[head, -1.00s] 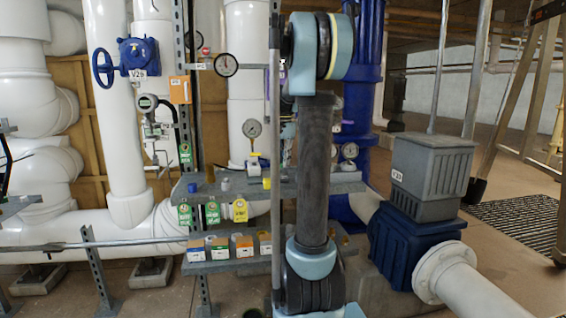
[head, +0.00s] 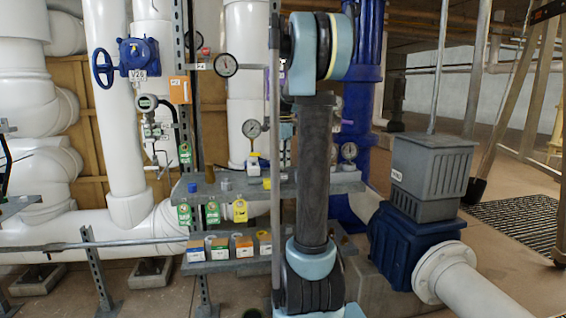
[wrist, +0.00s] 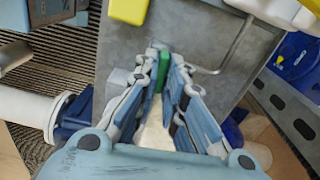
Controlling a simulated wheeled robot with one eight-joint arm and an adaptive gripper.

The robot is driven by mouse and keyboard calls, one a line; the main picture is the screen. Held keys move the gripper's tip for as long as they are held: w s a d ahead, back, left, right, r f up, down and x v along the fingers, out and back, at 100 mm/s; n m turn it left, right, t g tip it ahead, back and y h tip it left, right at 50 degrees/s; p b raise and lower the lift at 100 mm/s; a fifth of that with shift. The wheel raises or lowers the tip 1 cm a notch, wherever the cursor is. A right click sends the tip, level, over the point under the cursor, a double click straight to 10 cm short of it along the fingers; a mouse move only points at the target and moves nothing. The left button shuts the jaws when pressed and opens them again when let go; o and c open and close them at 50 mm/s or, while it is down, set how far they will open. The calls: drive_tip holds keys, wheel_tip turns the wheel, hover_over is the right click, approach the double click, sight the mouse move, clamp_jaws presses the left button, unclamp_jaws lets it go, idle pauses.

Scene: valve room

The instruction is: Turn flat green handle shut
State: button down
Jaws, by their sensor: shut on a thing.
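The flat green handle (wrist: 158,80) shows in the wrist view as a narrow green strip between my fingertips. My gripper (wrist: 163,72) is closed on it, with one blue-grey finger on each side. A pale cream piece (wrist: 155,138) lies between the fingers, nearer the palm; I cannot tell what it belongs to. In the head view my arm stands in front of the work area, and neither the gripper nor the handle can be made out there. The handle's angle to its pipe is not clear.
A grey metal shelf (head: 345,182) carries small fittings and hanging tags. A lower shelf (head: 222,265) holds several small boxes. A blue valve with a grey box (head: 430,170) stands at right. In the wrist view, a yellow part (wrist: 128,10) and a bent metal rod (wrist: 225,55) are close by.

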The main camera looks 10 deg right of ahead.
drive_tip(key=shift+w+m, duration=0.15)
drive_tip(key=shift+m, duration=0.35)
drive_tip(key=c, duration=1.7)
unclamp_jaws()
wheel_tip(320, 180, up, 12)
drive_tip(key=shift+f, duration=0.1)
